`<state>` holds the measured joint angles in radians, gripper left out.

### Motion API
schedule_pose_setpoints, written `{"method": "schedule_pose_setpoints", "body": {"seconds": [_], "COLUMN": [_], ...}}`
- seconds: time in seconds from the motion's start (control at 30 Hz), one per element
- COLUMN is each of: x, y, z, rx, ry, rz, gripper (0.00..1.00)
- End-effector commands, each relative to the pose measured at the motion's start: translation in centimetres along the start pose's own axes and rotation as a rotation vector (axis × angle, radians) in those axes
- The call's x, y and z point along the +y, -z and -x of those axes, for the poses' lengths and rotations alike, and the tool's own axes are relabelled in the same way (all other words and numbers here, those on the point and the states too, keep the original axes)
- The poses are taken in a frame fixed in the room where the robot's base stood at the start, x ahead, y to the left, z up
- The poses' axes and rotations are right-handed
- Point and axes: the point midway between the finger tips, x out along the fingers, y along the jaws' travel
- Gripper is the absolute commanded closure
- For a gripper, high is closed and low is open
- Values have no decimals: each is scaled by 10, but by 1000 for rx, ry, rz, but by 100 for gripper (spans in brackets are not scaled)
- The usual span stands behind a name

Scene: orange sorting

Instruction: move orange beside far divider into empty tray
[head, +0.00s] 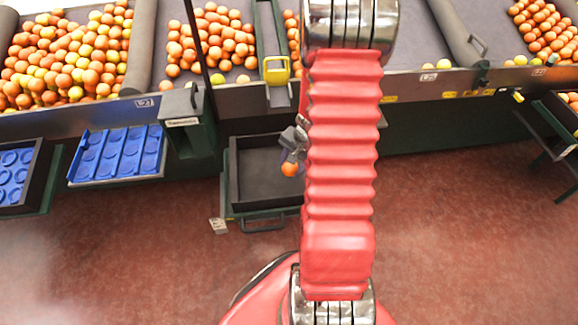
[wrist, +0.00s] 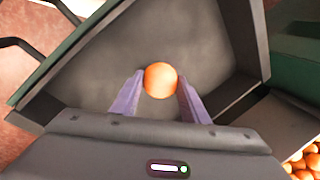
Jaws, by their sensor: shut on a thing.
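My gripper (wrist: 160,92) is shut on an orange (wrist: 160,79), with the two purple-grey fingers on either side of it in the wrist view. In the head view the held orange (head: 290,169) shows just left of my red arm. The dark empty tray (head: 239,196) lies beneath the gripper, and its bare grey floor (wrist: 205,40) fills the middle of the wrist view. The orange is over the tray; how far above the floor I cannot tell. My arm hides the tray's right part in the head view.
Sloped bins with piles of oranges (head: 210,42) line the back, split by grey dividers (head: 140,45). Blue moulded trays (head: 118,155) stand at the left. A dark green post with a label (head: 188,120) stands left of the empty tray. The red floor in front is clear.

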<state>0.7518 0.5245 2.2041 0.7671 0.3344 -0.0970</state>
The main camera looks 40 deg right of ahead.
Motion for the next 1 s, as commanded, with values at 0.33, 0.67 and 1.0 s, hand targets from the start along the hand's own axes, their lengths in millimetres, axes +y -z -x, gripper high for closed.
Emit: {"method": "schedule_pose_setpoints", "body": {"seconds": [0.33, 0.67, 1.0], "x": [1, 2, 3], "y": [0, 0, 0], "z": [-4, -7, -10], "rx": [0, 0, 1], "ry": [0, 0, 0], "rz": [0, 0, 0], "gripper": [82, 82, 82]}}
